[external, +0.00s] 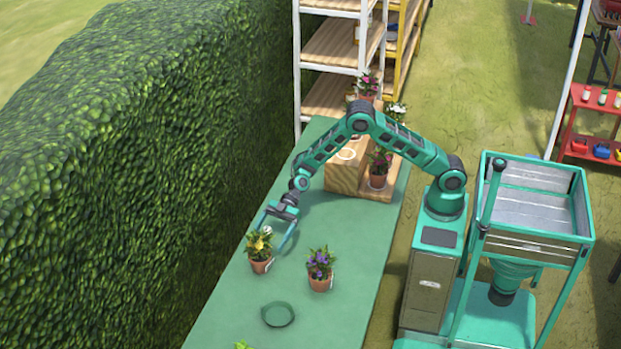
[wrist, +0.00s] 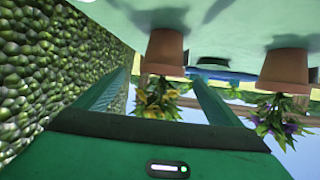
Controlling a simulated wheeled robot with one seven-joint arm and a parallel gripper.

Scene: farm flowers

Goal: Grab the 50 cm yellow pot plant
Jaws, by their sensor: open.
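The yellow pot plant (external: 260,252) stands upright on the green table, a terracotta pot with yellow flowers and leaves. My gripper (external: 270,238) is open and reaches down to it, with its fingers around the flower and leaf level. In the wrist view, which is upside down, the yellow pot plant (wrist: 164,55) lies straight ahead between the two fingers of my gripper (wrist: 160,82). Its pot shows beyond the fingertips. I cannot tell whether a finger touches the leaves.
A purple-flowered pot plant (external: 320,270) stands close to the right, also in the wrist view (wrist: 284,72). A green dish (external: 278,314) lies in front on the table (external: 345,310). A wooden stand (external: 346,178) with potted plants is at the back. A hedge (external: 130,170) borders the left.

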